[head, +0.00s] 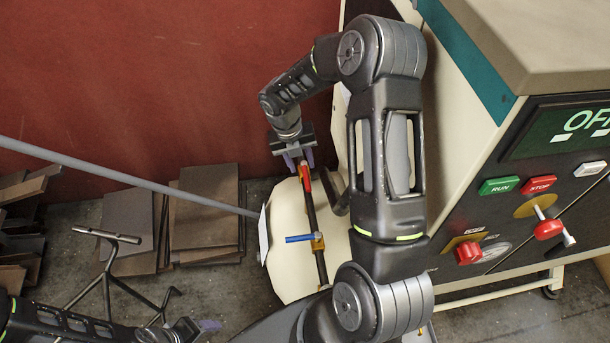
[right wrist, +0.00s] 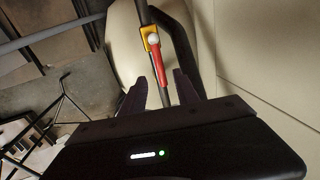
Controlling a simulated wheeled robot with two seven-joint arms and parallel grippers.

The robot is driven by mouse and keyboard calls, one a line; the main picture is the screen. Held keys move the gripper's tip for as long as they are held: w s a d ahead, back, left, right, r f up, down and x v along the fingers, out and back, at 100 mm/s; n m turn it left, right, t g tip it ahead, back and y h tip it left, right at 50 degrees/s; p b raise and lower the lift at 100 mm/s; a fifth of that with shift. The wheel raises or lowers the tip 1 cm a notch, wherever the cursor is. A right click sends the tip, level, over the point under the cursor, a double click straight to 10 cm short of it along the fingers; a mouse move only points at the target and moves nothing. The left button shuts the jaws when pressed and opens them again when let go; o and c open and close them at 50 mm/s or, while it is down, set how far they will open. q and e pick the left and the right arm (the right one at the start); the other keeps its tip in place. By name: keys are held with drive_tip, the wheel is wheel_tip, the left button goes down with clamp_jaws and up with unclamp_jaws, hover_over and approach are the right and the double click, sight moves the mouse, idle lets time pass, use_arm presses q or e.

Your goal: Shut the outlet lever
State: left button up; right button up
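A dark pipe (head: 312,212) runs along a cream rounded body. Near its upper end a red lever (head: 306,181) lies roughly along the pipe. In the right wrist view the red lever (right wrist: 159,68) sits on a yellow valve body (right wrist: 147,32) with a pale round cap. A blue lever (head: 299,238) on a second yellow valve (head: 317,243) points across the pipe. The frames do not label which is the outlet. My right gripper (head: 299,160) is open, with the red lever's free end between its fingers (right wrist: 160,84); contact is unclear. My left gripper (head: 208,325) is at bottom left.
A machine panel (head: 516,215) with buttons and red-knobbed switches stands at right. A grey rod (head: 130,180) crosses the left side. A dark metal stand (head: 108,265) and stacked plates (head: 205,210) are at left, before a red wall.

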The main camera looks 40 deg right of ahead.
sight(306, 177)
drive_tip(key=f+b, duration=0.1)
drive_tip(key=f, duration=0.1)
drive_tip(key=f+b, duration=0.1)
drive_tip(key=f, duration=0.1)
drive_tip(key=d+f+b, duration=0.1)
drive_tip(key=f+b, duration=0.1)
drive_tip(key=shift+s, duration=0.25)
clamp_jaws()
drive_tip(key=shift+r, duration=0.1)
idle(1.1)
